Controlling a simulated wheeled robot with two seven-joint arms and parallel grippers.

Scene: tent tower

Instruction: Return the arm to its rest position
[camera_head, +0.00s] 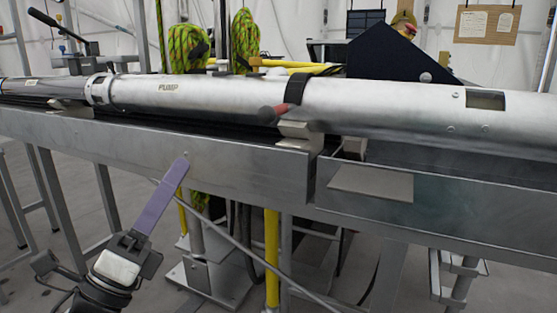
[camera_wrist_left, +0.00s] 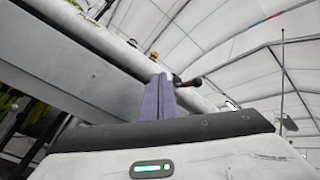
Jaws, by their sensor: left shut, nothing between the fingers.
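My left gripper (camera_head: 180,166) shows at the lower left of the head view, with long purple fingers pointing up and to the right. Its fingers are closed together with nothing between them. It is in front of the grey metal rail and below the silver tube marked PUMP (camera_head: 190,93). In the left wrist view the shut purple fingers (camera_wrist_left: 157,98) stand upright in front of the rail's underside. My right gripper is in neither view.
The long rail (camera_head: 230,165) crosses the view and bears the tube. A red-tipped handle (camera_head: 272,112) sits by a black strap (camera_head: 296,88). A flat metal plate (camera_head: 370,182) juts out at right. A yellow post (camera_head: 271,250) and a thin rod stand below.

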